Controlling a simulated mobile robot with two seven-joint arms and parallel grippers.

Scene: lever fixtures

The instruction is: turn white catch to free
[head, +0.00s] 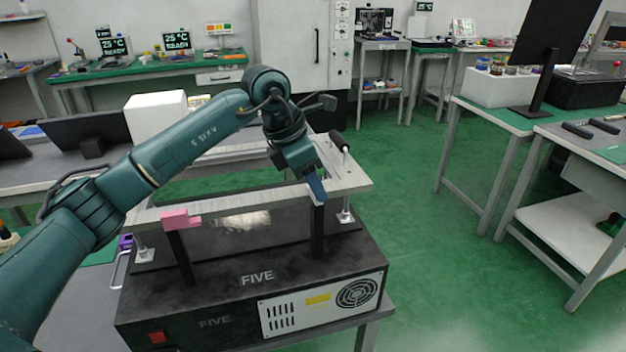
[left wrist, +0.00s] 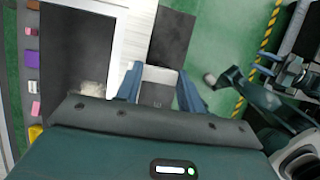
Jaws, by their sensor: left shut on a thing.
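My left gripper (head: 318,190) is at the front right corner of the pale metal frame (head: 260,205), pointing down. In the left wrist view its two blue fingers (left wrist: 158,92) are on either side of a pale block (left wrist: 158,75), and the gripper is shut on it. This block appears to be the white catch; in the head view the gripper hides it. A pink catch (head: 181,220) sits at the frame's front left corner.
The frame stands on posts over a black box (head: 255,280) marked FIVE. A black-handled lever (head: 338,142) is at the frame's right rear. A white block (head: 155,115) stands behind on the left. Green floor (head: 420,200) is clear to the right.

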